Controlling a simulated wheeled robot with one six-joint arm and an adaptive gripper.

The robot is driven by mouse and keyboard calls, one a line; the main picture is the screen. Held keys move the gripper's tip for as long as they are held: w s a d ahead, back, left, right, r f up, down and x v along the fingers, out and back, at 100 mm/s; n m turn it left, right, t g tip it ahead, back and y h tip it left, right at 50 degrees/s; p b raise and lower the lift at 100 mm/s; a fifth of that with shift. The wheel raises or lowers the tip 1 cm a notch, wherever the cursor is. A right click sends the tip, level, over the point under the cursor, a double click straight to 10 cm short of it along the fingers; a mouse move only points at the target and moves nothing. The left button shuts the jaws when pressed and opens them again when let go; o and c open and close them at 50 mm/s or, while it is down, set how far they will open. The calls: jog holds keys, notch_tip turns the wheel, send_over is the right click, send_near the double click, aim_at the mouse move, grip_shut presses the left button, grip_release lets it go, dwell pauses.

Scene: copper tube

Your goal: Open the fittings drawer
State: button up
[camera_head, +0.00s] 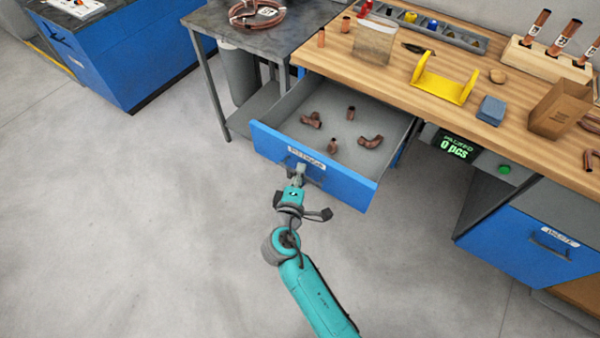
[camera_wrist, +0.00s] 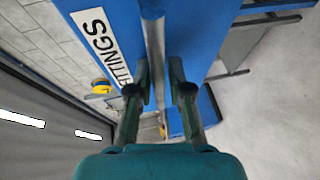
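The fittings drawer (camera_head: 342,186) is pulled well out from under the wooden bench, with its blue front towards me. Several copper fittings, such as an elbow (camera_head: 370,141), lie inside on its grey floor. My gripper (camera_head: 299,172) is at the handle in the middle of the drawer front, below the white label (camera_head: 307,158). In the wrist view, the handle bar (camera_wrist: 153,40) runs between the two fingers of my gripper (camera_wrist: 159,75), which are close on either side of it. The label (camera_wrist: 101,45) beside it reads "...TTINGS". Exact finger contact is hard to see.
The wooden bench top (camera_head: 465,118) carries a yellow holder (camera_head: 444,88), a rack of tubes (camera_head: 548,60) and a cardboard box (camera_head: 561,110). Another blue drawer (camera_head: 540,243) is at the right. A grey side table (camera_head: 290,30) stands left. The floor in front is clear.

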jog(key=v, duration=1.2)
dwell(0.6)
jog(key=s+d+f+m+g+y, duration=0.2)
jog(key=s+d+f, duration=0.2)
jog(key=s+d, duration=0.35)
jog(key=s+d+f+m+g+y, duration=0.1)
jog(key=s+d+f+y, duration=0.1)
jog(key=s+d+f, duration=0.5)
jog(key=s+d+r+m+t, duration=0.1)
jog(key=s+d+r+m, duration=0.1)
jog(key=s+r+m, duration=0.3)
jog(key=s+d+r+m+t, duration=0.1)
jog(key=s+d+r+m, duration=0.2)
jog(key=s+r, duration=0.9)
jog(key=s+m, duration=0.1)
jog(key=m, duration=0.2)
